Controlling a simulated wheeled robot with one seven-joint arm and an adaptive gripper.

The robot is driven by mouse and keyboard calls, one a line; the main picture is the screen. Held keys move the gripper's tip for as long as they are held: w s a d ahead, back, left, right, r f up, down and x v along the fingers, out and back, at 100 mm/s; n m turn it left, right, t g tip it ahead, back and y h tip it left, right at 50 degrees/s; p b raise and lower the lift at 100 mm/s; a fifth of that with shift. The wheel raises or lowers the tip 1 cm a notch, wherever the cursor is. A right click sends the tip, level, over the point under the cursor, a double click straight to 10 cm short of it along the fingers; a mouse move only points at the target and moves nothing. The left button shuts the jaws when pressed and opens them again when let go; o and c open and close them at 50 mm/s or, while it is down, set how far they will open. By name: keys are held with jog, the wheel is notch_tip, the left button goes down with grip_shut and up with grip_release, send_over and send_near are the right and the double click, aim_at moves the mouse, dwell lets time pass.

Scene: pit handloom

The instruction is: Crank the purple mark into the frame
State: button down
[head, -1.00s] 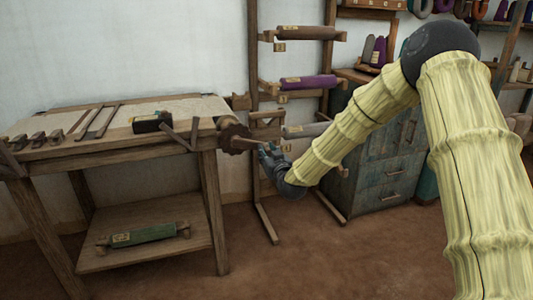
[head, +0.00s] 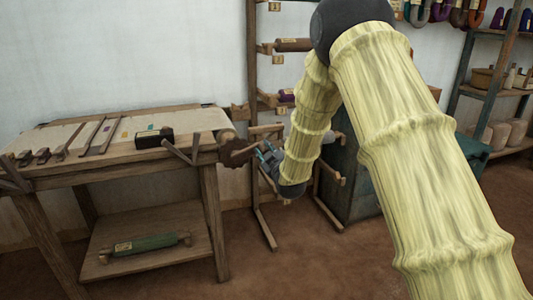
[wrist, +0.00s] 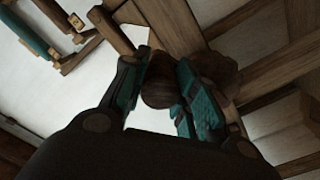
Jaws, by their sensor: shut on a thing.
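The loom table (head: 110,172) stands at the left with pale cloth (head: 185,118) along its top. The cloth runs to a roller (head: 227,135) at its right end, where a dark brown toothed wheel (head: 232,154) carries the crank. My gripper (head: 262,154) is at the crank, right of the wheel. In the wrist view its teal-padded fingers (wrist: 172,92) are closed around the dark round crank handle (wrist: 158,88). Small yellow (head: 125,133) and teal (head: 151,128) marks show on the cloth. I cannot clearly pick out a purple mark.
A black box (head: 154,137) and several wooden sticks lie on the loom top. A green roll (head: 148,243) lies on the lower shelf. Right of the wheel stands a spool rack (head: 252,60). A teal cabinet (head: 350,180) is partly behind my arm.

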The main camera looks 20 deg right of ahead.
jog(key=shift+a+r+n, duration=0.1)
jog(key=shift+r+n, duration=0.05)
jog(key=shift+n, duration=0.15)
jog(key=c, duration=1.2)
grip_release()
jog(key=shift+o, duration=0.4)
jog(key=shift+s+f, duration=0.25)
jog(key=shift+s, duration=0.05)
jog(key=s, duration=1.1)
jog(key=shift+s+d+r, duration=0.2)
jog(key=shift+d+r, duration=0.05)
jog(key=shift+r, duration=0.05)
